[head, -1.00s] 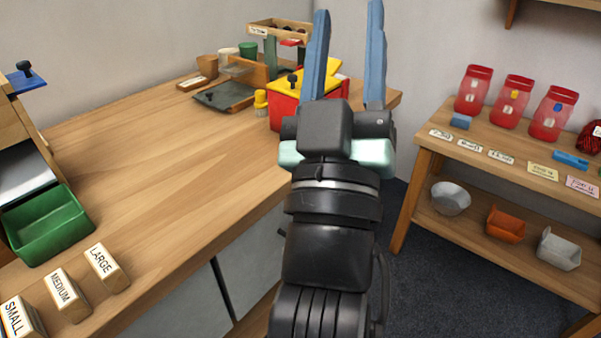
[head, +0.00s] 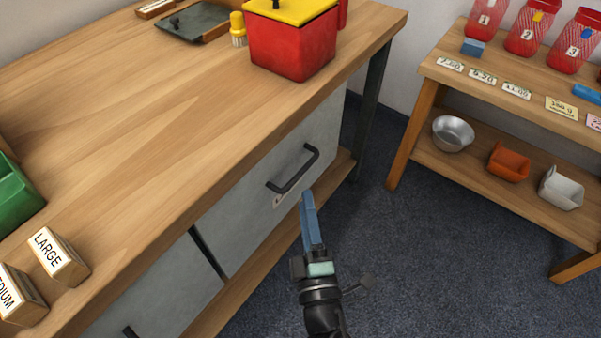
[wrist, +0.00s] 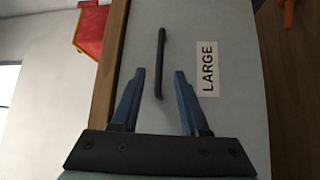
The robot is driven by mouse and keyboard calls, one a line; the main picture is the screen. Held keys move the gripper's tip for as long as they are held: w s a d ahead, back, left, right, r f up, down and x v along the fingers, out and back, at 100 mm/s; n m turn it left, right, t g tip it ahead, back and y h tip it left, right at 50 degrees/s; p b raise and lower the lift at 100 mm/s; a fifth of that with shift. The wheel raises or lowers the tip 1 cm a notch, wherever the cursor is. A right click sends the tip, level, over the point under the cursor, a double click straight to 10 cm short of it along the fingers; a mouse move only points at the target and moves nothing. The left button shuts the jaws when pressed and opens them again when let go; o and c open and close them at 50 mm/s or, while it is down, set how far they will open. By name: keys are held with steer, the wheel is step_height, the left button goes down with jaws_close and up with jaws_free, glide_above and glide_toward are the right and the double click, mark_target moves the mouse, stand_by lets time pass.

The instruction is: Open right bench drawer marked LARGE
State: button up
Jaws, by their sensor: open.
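The right bench drawer (head: 250,185) has a grey front and looks shut, flush under the wooden bench top. Its black bar handle (head: 294,171) runs along the upper part of the front. In the wrist view the drawer front (wrist: 225,110) carries a white label reading LARGE (wrist: 207,68), beside the handle (wrist: 160,62). My gripper (head: 308,215) is in front of the drawer, below the handle in the head view. In the wrist view my gripper's blue fingers (wrist: 160,84) are open, with the handle's near end lined up between them. I cannot tell whether they touch it.
A red box with a yellow lid (head: 292,45) stands on the bench top (head: 130,110) above the drawer. A LARGE wooden block (head: 58,258) sits at the left. A low shelf (head: 480,165) with bowls stands to the right. Dark carpet (head: 420,260) between is clear.

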mark_target(300, 172)
steer(key=w, duration=0.2)
steer(key=w+a, duration=0.1)
steer(key=w, duration=0.2)
steer(key=w+r, duration=0.1)
steer(key=w, duration=0.1)
steer(key=shift+w+a+b, duration=0.15)
steer(key=shift+w+b, duration=0.2)
steer(key=shift+w, duration=0.05)
jaws_close()
stand_by(1.0)
